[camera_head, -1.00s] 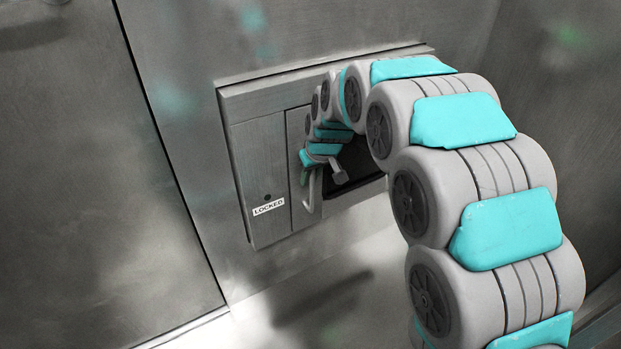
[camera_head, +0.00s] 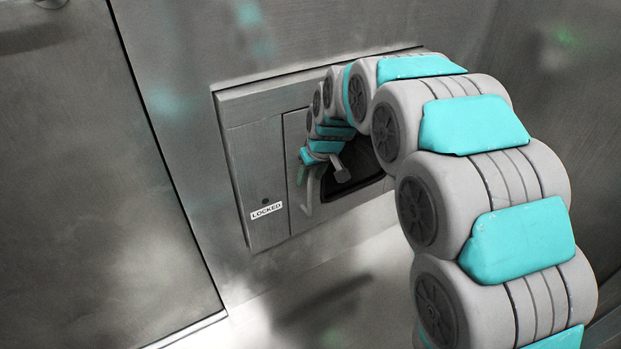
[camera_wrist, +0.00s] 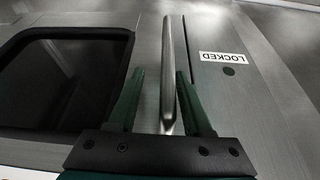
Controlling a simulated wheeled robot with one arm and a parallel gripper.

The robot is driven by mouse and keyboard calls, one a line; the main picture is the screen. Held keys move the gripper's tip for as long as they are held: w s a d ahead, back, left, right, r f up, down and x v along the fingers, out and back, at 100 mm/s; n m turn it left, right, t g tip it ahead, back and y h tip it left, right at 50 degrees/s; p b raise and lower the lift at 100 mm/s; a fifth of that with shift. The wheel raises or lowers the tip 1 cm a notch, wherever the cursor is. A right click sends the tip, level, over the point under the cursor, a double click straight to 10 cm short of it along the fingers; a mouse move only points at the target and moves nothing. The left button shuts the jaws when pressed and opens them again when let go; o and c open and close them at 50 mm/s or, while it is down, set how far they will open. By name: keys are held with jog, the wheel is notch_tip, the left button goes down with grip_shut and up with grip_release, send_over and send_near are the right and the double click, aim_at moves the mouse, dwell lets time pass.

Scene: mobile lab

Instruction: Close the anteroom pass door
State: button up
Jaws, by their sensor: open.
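The pass door is a metal panel with a dark window (camera_head: 358,172) and a vertical bar handle (camera_head: 309,195). In the head view it looks about flush in its wall frame; a small gap cannot be judged. My gripper (camera_head: 304,170) is small and partly hidden at the handle. In the wrist view, the dark window (camera_wrist: 65,80) is left of the silver handle (camera_wrist: 169,75). My open gripper (camera_wrist: 159,75) has one green finger on each side of the handle. The right finger is close to the bar, the left farther off; contact cannot be told.
A fixed-looking panel with a "LOCKED" label (camera_head: 266,210) and a small dark round spot lies left of the door; the label (camera_wrist: 214,57) also shows in the wrist view. Metal walls surround the frame. My arm covers much of the right side.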

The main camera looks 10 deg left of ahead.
jog(key=v, duration=0.6)
jog(key=shift+d+r, duration=0.1)
jog(key=shift+d, duration=0.05)
